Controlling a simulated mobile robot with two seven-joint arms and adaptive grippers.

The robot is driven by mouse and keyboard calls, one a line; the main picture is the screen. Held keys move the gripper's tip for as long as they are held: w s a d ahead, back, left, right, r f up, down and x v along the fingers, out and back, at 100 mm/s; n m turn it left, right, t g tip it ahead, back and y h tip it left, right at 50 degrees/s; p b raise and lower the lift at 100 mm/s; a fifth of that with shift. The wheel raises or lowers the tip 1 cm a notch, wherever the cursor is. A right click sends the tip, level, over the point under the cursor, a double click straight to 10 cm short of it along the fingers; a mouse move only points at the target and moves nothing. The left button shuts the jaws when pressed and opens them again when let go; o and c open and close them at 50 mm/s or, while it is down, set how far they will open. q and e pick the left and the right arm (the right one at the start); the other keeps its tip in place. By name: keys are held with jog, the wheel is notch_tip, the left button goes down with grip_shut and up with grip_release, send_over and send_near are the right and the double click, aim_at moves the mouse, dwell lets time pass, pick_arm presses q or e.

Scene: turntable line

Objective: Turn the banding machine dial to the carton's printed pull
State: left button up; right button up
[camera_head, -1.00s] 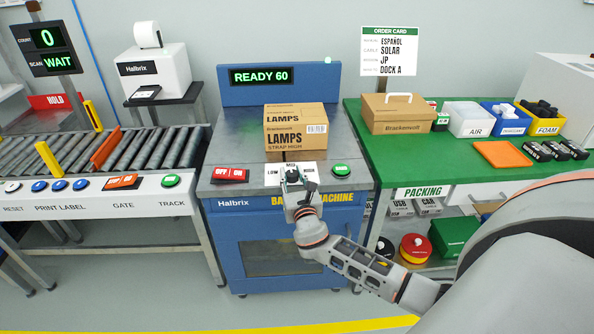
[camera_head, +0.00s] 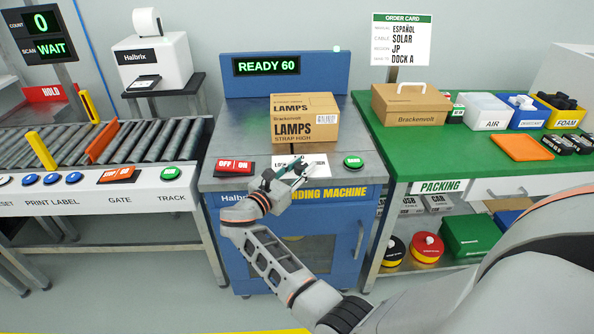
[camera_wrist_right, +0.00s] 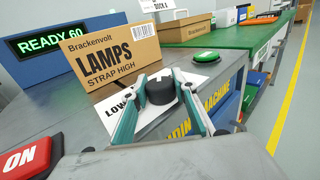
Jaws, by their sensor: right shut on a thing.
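The carton (camera_head: 304,118) stands on the banding machine's top (camera_head: 229,148), printed LAMPS and STRAP HIGH; the print also reads clearly on the carton in the right wrist view (camera_wrist_right: 112,62). In front of it is the dial, a black knob (camera_wrist_right: 161,91) on a white plate (camera_wrist_right: 196,82). LOW shows at the plate's left; the other marks are covered and I cannot read the dial's setting. My right gripper (camera_head: 286,175) is shut on the dial, its two teal fingers on either side of it in the right wrist view (camera_wrist_right: 160,97). My left gripper is out of view.
The display (camera_head: 266,66) reads READY 60. A red OFF/ON switch (camera_head: 234,167) lies left of the dial and a green button (camera_head: 353,161) right. A roller conveyor (camera_head: 150,142) is at left, a green packing table (camera_head: 450,155) at right.

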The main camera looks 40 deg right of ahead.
aim_at(301, 165)
pick_arm(q)
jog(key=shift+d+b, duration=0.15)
jog(key=shift+b, duration=0.3)
pick_arm(e)
jog(key=shift+f+m+g, duration=0.1)
jog(key=shift+m+g, duration=0.4)
jog(key=shift+g, duration=0.3)
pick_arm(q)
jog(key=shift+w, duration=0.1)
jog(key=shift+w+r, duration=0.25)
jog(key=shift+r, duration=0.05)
pick_arm(e)
jog(key=o, duration=1.1)
notch_tip(301, 165, up, 10)
jog(key=shift+r, duration=0.15)
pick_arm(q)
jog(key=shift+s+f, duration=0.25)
